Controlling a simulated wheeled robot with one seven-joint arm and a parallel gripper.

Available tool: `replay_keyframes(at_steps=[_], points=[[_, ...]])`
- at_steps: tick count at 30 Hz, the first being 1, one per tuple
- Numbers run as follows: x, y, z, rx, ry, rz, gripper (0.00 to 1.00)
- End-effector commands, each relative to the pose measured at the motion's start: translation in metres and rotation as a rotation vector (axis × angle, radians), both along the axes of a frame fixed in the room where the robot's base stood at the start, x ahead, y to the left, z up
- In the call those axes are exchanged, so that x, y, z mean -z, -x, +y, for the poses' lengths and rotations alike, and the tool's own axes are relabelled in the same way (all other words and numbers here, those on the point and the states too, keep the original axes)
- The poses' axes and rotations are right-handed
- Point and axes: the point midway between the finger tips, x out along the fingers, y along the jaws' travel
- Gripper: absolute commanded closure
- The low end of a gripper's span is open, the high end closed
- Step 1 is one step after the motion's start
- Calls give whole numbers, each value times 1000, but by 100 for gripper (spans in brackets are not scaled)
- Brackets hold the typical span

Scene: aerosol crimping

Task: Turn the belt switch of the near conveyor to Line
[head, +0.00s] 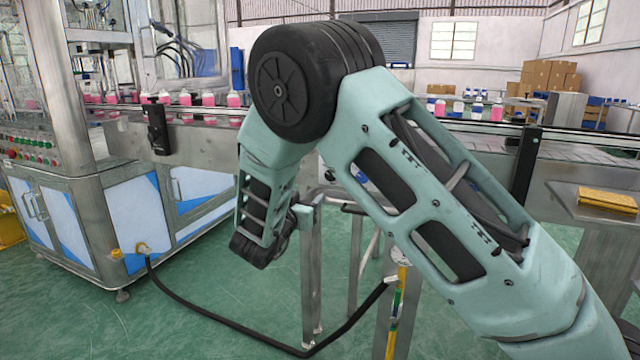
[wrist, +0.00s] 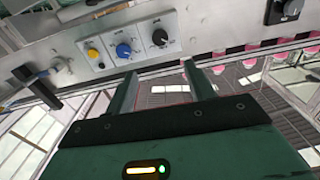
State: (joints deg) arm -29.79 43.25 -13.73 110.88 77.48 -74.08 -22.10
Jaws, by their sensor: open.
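In the wrist view a grey control panel (wrist: 140,40) on the near conveyor's side carries a black knob with a marked dial (wrist: 159,37), a blue knob (wrist: 123,50) and a yellow button (wrist: 92,53). I cannot read the labels, so which one is the belt switch and where it points is unclear. My gripper (wrist: 159,70) is open and empty, its fingertips just below the panel in the picture, apart from the knobs. In the head view the near conveyor (head: 205,145) runs behind my arm; the gripper itself cannot be made out there.
Pink bottles (head: 208,98) stand along the conveyor. A machine cabinet (head: 90,225) is at left, a black hose (head: 230,322) crosses the floor, and a side table with a yellow item (head: 607,199) is at right.

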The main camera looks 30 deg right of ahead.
Motion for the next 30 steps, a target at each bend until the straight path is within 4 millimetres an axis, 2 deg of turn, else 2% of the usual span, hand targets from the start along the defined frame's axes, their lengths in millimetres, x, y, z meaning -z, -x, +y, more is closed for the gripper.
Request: replay_keyframes(at_steps=[19, 24, 30], points=[[1, -79, -102, -1, -3, 0, 46], [1, -93, -119, -3, -4, 0, 46], [0, -99, -126, -5, -4, 2, 46]])
